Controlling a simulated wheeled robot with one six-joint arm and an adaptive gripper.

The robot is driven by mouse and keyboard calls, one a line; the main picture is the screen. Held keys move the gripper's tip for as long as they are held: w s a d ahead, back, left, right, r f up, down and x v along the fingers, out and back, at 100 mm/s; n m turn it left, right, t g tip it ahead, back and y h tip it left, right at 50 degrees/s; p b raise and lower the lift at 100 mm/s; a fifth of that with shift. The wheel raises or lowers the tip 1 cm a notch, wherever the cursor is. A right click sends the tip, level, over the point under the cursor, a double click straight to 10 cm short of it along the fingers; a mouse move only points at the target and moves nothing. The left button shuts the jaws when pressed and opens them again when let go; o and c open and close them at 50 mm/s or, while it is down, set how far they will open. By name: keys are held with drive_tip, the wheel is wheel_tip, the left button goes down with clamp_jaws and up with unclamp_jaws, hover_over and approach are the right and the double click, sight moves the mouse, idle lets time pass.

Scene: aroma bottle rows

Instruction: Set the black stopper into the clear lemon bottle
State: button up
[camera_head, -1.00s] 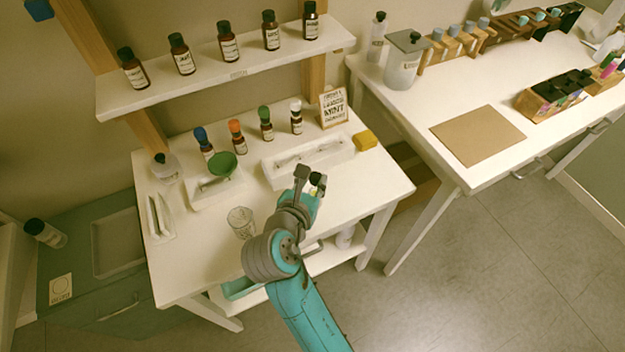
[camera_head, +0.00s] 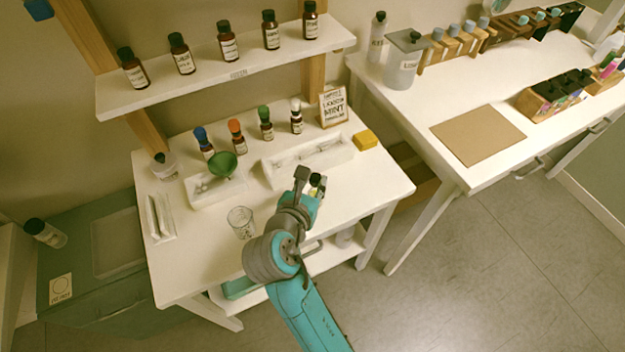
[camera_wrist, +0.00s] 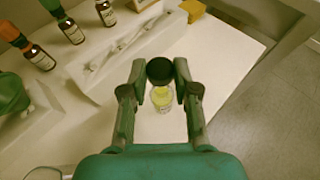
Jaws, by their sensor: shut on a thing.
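The black stopper (camera_wrist: 159,71) sits between the fingertips of my gripper (camera_wrist: 159,75), which is shut on it. The clear lemon bottle (camera_wrist: 162,101), with yellow content, shows between my fingers, just below the stopper in the wrist view. The stopper overlaps the bottle's upper part, so I cannot tell whether it is in the neck or above it. In the head view my gripper (camera_head: 311,179) is over the right front part of the white table (camera_head: 372,188), and the fingers hide most of the bottle.
A white tray (camera_head: 345,157) and a yellow block (camera_head: 365,140) lie behind my gripper. A glass beaker (camera_head: 241,222) stands to its left. Several brown bottles with coloured caps stand at the back, beside a small sign (camera_head: 333,107). The table's right front corner is clear.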

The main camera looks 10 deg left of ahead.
drive_tip(key=shift+f, duration=1.2)
drive_tip(key=o, duration=1.1)
drive_tip(key=v, duration=1.2)
drive_tip(key=shift+d, duration=0.1)
